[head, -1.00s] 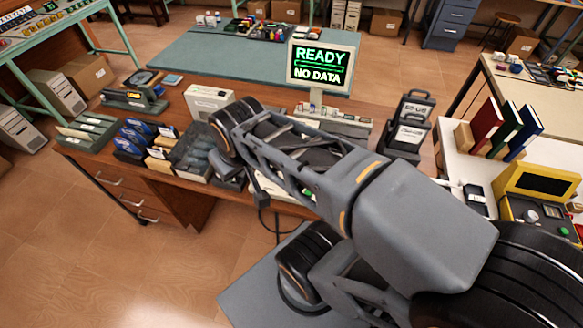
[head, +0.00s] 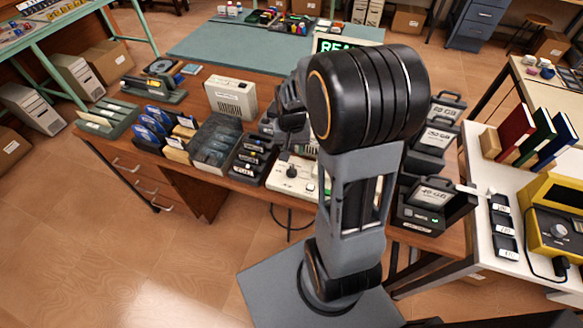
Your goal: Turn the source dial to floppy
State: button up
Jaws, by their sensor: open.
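A pale control panel (head: 291,181) sits at the near edge of the wooden desk, in the middle of the head view. It carries a small dark knob (head: 291,172), which looks like the source dial. Its markings are too small to read, so I cannot tell its setting. My gripper (head: 289,142) is dark and points down just above and behind the panel. It is open, with nothing seen in it. My arm hides the right part of the panel, and the fingertips are hard to make out.
A black tray of dark cartridges (head: 251,160) and a grey bin (head: 212,142) stand close left of the panel. Black drive cases (head: 430,203) stand to the right. A monitor (head: 338,42) behind is mostly covered by my arm. A white side table (head: 482,165) is at the right.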

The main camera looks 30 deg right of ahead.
aim_at(292, 169)
notch_tip(292, 169, down, 10)
jog(key=shift+f, duration=0.15)
dwell(0.3)
grip_shut()
dwell(0.4)
